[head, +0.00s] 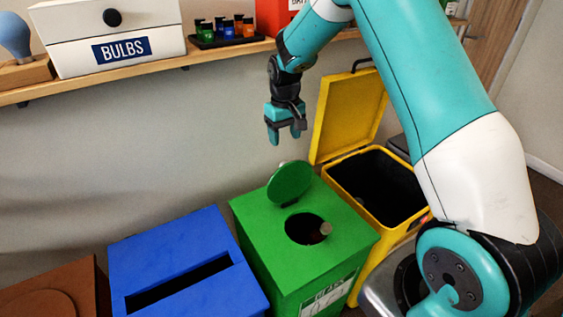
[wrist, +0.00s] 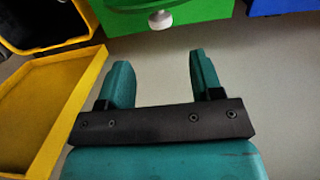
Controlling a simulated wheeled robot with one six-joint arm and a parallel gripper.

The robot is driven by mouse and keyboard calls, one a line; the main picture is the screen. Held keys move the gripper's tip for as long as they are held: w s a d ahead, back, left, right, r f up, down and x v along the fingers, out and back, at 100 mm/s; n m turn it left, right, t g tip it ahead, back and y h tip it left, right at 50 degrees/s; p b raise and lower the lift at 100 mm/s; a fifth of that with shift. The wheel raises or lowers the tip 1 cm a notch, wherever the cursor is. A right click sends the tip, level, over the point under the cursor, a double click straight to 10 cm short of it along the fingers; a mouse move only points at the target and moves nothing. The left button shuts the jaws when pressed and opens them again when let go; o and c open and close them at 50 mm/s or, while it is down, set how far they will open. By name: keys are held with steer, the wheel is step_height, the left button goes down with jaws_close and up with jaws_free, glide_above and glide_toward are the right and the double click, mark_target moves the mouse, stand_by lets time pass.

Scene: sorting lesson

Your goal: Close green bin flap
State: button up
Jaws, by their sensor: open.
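The green bin (head: 262,239) stands between a blue bin and a yellow bin in the head view. Its round green flap (head: 290,183) is tilted up behind the round hole (head: 306,228) in the lid. A pale knob shows at the flap's upper edge. Something brownish shows at the right side of the hole. My gripper (head: 286,141) points down, open and empty, above and behind the flap and apart from it. In the wrist view, my gripper (wrist: 162,70) shows two separated teal fingers, with the green bin (wrist: 205,11) and the pale knob (wrist: 161,20) beyond them.
The yellow bin (head: 416,222) has its yellow lid (head: 346,112) standing open, right of my gripper. The blue bin (head: 180,250) has a slot. A brown bin (head: 48,290) is at far left. A wall shelf (head: 225,52) holds a BULBS box (head: 110,35) and small bottles.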

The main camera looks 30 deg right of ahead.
mark_target(284, 162)
step_height(284, 162, down, 10)
steer(key=shift+r+p, duration=0.1)
steer(key=shift+p, duration=0.25)
steer(key=shift+c, duration=0.4)
